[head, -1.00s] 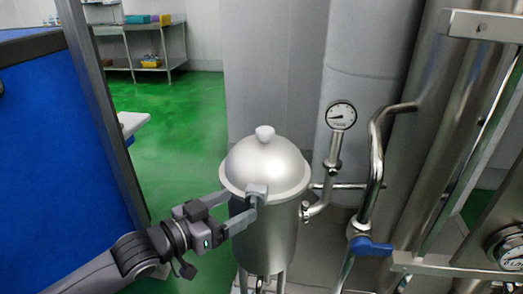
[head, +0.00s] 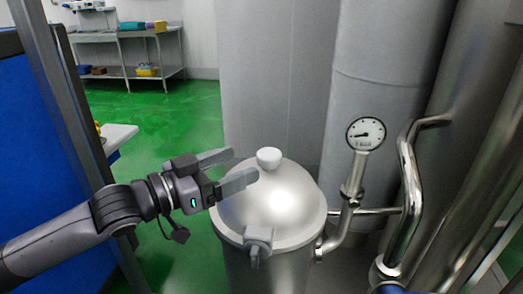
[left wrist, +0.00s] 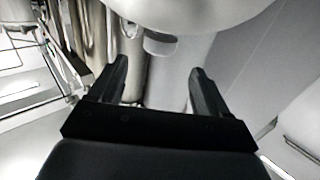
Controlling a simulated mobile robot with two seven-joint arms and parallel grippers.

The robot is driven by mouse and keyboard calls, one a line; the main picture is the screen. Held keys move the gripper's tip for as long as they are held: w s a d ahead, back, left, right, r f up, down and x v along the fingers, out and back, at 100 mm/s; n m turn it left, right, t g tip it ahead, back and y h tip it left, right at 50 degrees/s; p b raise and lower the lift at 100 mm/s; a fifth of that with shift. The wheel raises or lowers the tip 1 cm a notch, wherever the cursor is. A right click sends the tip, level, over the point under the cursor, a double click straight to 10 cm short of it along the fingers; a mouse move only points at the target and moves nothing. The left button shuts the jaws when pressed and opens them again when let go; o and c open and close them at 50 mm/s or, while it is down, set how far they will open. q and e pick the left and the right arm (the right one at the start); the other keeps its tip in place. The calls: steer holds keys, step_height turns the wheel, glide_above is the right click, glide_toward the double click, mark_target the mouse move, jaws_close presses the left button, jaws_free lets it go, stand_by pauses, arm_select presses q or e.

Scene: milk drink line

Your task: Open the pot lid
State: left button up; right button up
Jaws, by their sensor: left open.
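The silver domed pot lid (head: 292,196) sits closed on the steel pot (head: 290,272). A pale round knob (head: 269,158) stands on top of the lid. A grey block-like latch (head: 258,238) is at the front of the rim. My left gripper (head: 244,167) is open and empty, with its fingers over the left side of the lid, pointing toward the knob. In the left wrist view, both spread fingers (left wrist: 158,82) show, with a pale rounded surface beyond them, cut off at the top. My right gripper is not in view.
A pressure gauge (head: 366,133) on a bent steel pipe stands right of the pot. Thick pipes (head: 412,190) fill the right. A blue panel (head: 30,140) with a dark post is at the left. Green floor (head: 180,118) is open behind my left arm, before a shelf table (head: 120,55).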

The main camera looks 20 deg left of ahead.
mark_target(259, 157)
arm_select(q)
steer(key=shift+w+d+r, duration=0.1)
steer(key=shift+w+d, duration=0.35)
steer(key=shift+w, duration=0.1)
steer(key=x, duration=0.3)
steer(key=shift+w+d, duration=0.25)
steer(key=shift+w, duration=0.05)
steer(key=shift+x, duration=0.8)
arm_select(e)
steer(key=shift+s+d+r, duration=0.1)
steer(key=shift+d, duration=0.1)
